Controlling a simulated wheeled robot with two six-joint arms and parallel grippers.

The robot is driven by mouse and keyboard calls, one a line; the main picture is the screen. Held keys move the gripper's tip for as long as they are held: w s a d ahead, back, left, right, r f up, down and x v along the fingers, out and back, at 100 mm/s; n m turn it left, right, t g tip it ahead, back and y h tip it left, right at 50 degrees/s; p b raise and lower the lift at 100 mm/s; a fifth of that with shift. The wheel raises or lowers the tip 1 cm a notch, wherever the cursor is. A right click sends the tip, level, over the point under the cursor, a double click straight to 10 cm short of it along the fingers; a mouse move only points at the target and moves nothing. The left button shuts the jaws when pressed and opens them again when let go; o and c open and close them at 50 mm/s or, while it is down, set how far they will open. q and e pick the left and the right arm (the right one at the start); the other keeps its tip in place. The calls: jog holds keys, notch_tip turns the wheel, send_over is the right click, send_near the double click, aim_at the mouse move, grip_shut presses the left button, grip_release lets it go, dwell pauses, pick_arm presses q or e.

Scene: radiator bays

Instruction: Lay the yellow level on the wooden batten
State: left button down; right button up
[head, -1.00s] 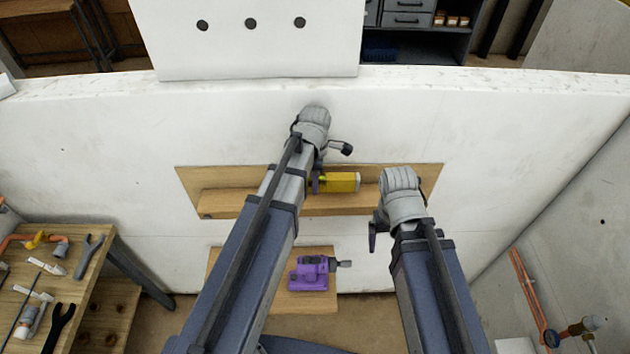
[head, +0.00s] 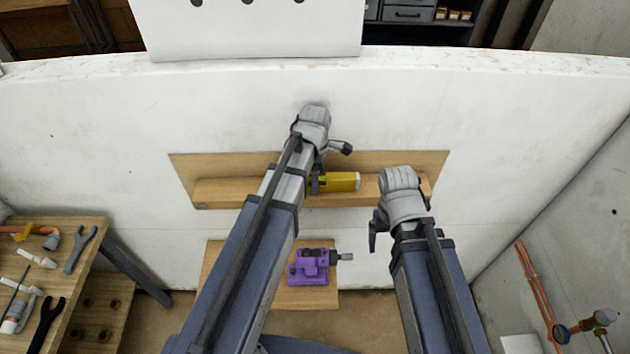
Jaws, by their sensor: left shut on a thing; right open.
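The yellow level (head: 342,181) shows over the wooden batten (head: 235,191), a ledge that runs across a wooden board on the white wall. My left gripper (head: 318,183) is shut on the level at its left part; my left arm hides the rest of it. I cannot tell whether the level touches the batten or hovers just above it. My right gripper (head: 374,235) is open and empty, below and right of the level, in front of the batten's right part.
A purple tool (head: 310,267) sits on a lower wooden board (head: 265,292). A workbench (head: 88,236) with wrenches and pipe fittings stands at the left. Copper pipes (head: 533,283) run along the right wall. The white wall (head: 520,130) beside the batten is bare.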

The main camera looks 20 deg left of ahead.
pick_arm(q)
jog(key=shift+c, duration=2.2)
grip_release()
jog(key=shift+r, duration=0.1)
notch_tip(320, 180, up, 8)
jog(key=p, duration=0.8)
jog(key=shift+f, duration=0.2)
